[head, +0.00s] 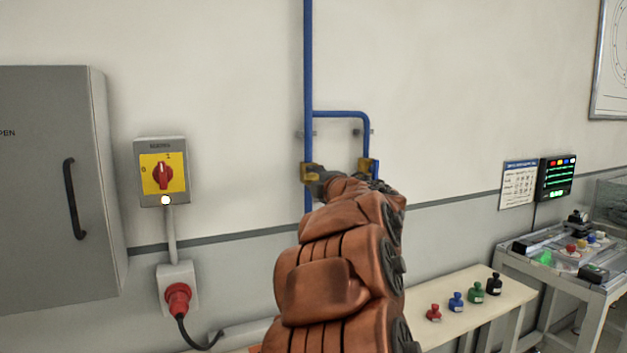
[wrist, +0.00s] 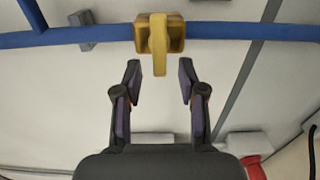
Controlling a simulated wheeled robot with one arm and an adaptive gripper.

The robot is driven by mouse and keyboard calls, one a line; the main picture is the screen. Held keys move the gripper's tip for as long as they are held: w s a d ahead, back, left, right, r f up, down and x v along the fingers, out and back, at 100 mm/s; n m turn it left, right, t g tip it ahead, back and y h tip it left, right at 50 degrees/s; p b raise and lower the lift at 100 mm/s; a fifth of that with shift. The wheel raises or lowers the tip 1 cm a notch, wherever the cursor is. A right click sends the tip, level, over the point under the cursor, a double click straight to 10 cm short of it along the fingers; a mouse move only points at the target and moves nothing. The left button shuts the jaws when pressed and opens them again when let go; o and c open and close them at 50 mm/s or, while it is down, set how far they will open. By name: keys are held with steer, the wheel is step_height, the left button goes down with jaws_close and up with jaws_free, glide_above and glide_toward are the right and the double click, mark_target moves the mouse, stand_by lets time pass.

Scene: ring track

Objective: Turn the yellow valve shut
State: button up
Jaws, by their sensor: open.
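The yellow valve (wrist: 174,33) sits on a blue pipe (wrist: 101,35) at the top middle of the wrist view. Its handle (wrist: 158,48) shows as a bar standing across the pipe line. My gripper (wrist: 160,68) is open. Its two fingertips show on either side of the handle's free end, with gaps on both sides, so it does not hold the handle. How far the tips are in depth is unclear. In the head view, yellow fittings show on the blue pipes (head: 308,80) by my gripper; my arm hides much of that spot.
Right, a bench (head: 465,297) holds several small coloured bottles, beside a control desk (head: 570,250).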

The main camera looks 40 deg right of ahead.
steer(key=v, duration=1.1)
stand_by(0.5)
steer(key=s+a+f+m+g+p, duration=0.1)
steer(key=s+a+f+m+g, duration=0.3)
steer(key=a+f+m+g, duration=0.5)
steer(key=s+a+f+m+g+p, duration=0.2)
steer(key=s+a+f+m, duration=0.2)
steer(key=a+f+m, duration=0.55)
steer(key=s+a+f+n+g+y, duration=0.2)
steer(key=s+a+f, duration=0.4)
steer(key=s+a, duration=0.3)
steer(key=s+a+f+n+g+y, duration=0.2)
steer(key=s+a+f+g, duration=0.3)
steer(key=s+a, duration=0.5)
steer(key=shift+a+f+g+y, duration=0.15)
steer(key=shift+f+g+y, duration=0.35)
steer(key=shift+y, duration=0.4)
